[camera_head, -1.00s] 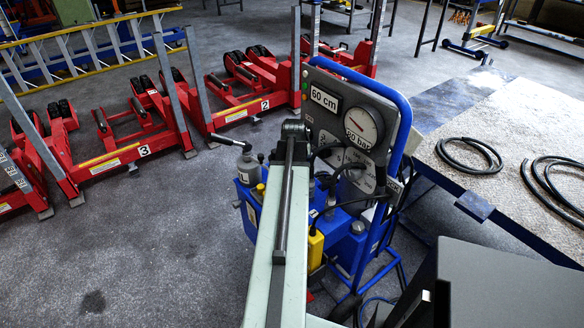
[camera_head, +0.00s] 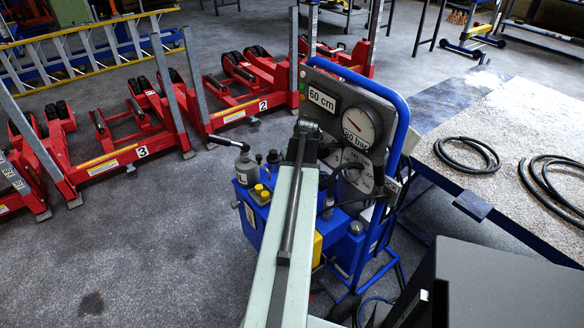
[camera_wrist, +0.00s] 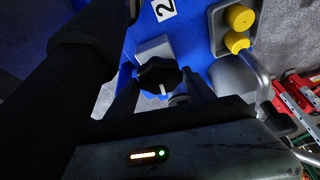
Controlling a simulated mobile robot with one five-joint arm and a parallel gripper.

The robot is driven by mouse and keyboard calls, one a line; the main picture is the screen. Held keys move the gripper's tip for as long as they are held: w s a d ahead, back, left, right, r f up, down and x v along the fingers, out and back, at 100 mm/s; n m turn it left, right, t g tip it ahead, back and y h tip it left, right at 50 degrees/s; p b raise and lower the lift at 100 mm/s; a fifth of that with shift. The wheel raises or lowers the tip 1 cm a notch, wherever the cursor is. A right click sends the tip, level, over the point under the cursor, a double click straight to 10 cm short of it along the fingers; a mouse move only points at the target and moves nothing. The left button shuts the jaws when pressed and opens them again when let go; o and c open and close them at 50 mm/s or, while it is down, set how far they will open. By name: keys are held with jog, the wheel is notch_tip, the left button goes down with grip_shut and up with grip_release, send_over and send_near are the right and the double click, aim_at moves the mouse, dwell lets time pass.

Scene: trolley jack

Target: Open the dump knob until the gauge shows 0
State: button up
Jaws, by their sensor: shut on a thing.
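The dump knob (camera_wrist: 160,73) is a black, lobed knob on the blue trolley unit, in the upper middle of the wrist view. My gripper (camera_wrist: 160,86) is shut on it, with one dark finger on each side. In the head view my arm hides the knob and the gripper. The round white gauge (camera_head: 360,126) is on the grey panel (camera_head: 340,93) at the top of the trolley.
Yellow caps (camera_wrist: 238,28) sit close to the knob, on the right. A grey-capped lever (camera_head: 246,165) stands left of my arm. Red lifting units (camera_head: 150,120) fill the back left. A bench with black hoses (camera_head: 468,154) is at the right. Floor at the front left is clear.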

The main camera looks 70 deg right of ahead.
jog(key=shift+w, duration=0.2)
jog(key=o, duration=1.4)
jog(key=shift+c, duration=0.2)
jog(key=p+v, duration=0.7)
jog(key=shift+w+r, duration=0.15)
jog(key=shift+r, duration=0.05)
jog(key=shift+s+r, duration=0.25)
jog(key=shift+s, duration=0.15)
